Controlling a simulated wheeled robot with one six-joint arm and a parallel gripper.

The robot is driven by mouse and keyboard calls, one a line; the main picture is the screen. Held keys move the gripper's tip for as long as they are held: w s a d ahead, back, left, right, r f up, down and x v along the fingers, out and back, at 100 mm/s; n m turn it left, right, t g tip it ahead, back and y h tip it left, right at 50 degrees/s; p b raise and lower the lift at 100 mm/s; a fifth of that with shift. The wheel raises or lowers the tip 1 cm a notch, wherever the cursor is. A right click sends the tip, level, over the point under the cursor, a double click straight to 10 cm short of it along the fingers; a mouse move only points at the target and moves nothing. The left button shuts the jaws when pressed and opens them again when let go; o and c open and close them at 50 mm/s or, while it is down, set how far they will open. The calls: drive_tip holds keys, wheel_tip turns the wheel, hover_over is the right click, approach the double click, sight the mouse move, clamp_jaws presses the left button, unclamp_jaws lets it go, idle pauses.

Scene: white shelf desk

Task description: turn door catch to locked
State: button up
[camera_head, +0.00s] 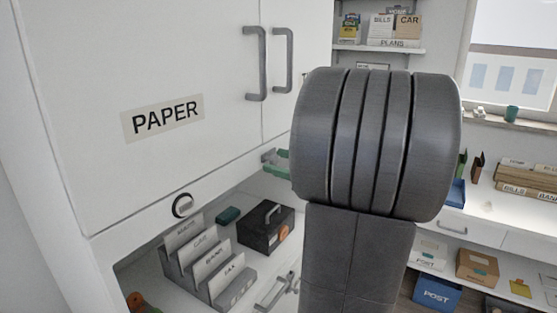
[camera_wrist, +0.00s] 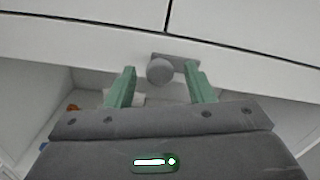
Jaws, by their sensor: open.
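The door catch (camera_wrist: 160,70) shows in the wrist view as a round grey knob in front of a grey plate. It sits on the white rail just below the seam between two cabinet doors. The plate reaches to the right of the knob, towards the right finger. My gripper (camera_wrist: 161,76) is open, with its two green fingers on either side of the knob. A gap shows left of the knob; contact on the right is unclear. In the head view my dark arm covers most of the gripper, and the catch is not clear there.
The white cabinet doors, one labelled PAPER (camera_head: 163,118), have grey handles (camera_head: 255,64). A dark round fitting (camera_head: 183,205) is on the rail at left. Below are a file rack (camera_head: 232,290) and a black box (camera_head: 266,226). Shelves and a window are at right.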

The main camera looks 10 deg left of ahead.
drive_tip(key=shift+w+a, duration=0.15)
drive_tip(key=shift+a, duration=0.25)
drive_tip(key=c, duration=1)
